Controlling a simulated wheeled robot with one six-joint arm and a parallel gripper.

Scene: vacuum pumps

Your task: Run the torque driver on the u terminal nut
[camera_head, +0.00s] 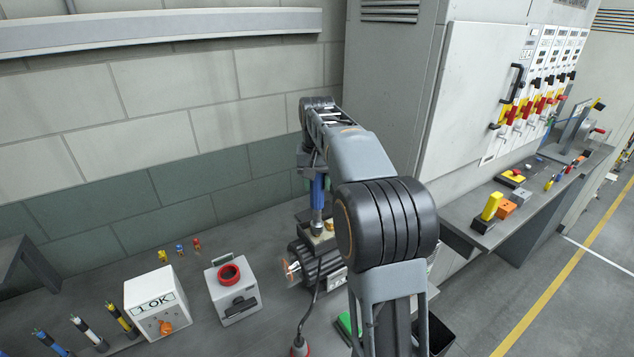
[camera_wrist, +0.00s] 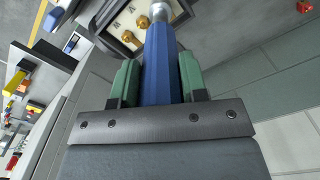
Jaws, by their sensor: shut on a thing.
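My gripper (camera_wrist: 158,75) is shut on the blue torque driver (camera_wrist: 160,62), with a green finger on each side of its body. In the head view the driver (camera_head: 318,190) hangs roughly upright, its silver lower end over the open terminal box (camera_head: 324,231) on top of the dark motor (camera_head: 322,262). In the wrist view two brass terminal nuts (camera_wrist: 132,41) show in the box, left of the silver socket (camera_wrist: 160,11). The driver's tip and whatever lies under it are hidden, so I cannot tell which nut it meets or whether it touches.
A white box reading "1 OK" (camera_head: 146,309) and a grey box with a red button (camera_head: 239,302) stand left of the motor. Several handled tools (camera_head: 90,334) stand at the front left. A grey cabinet (camera_head: 470,100) rises close on the right. The back left of the bench is mostly clear.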

